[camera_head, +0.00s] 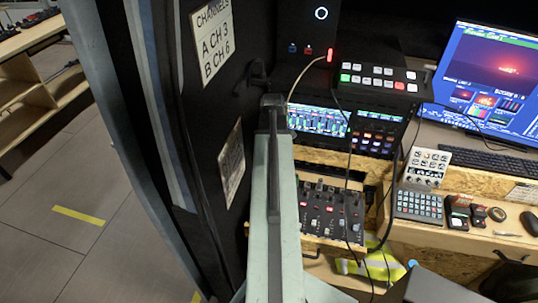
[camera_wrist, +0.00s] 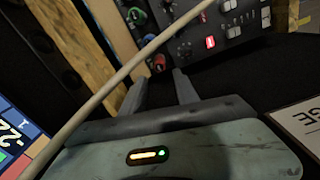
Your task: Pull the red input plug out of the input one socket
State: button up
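The red plug (camera_head: 331,54) sits upright at the dark panel (camera_head: 300,30) in the top middle of the head view. A cream cable (camera_head: 299,77) curves from it down to the left, behind my arm. A similar cream cable (camera_wrist: 120,78) crosses the wrist view diagonally, in front of my fingers. My gripper (camera_wrist: 160,82) has its two dark fingers apart, with nothing seen between them. In the head view my arm hides the fingers. The plug is not seen in the wrist view. I cannot read any socket label.
A dark wall stands left.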

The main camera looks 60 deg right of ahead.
jog(key=shift+o, duration=1.1)
notch_tip(320, 180, down, 8)
jog(key=b, duration=0.8)
jog(key=shift+r, duration=0.1)
grip_shut()
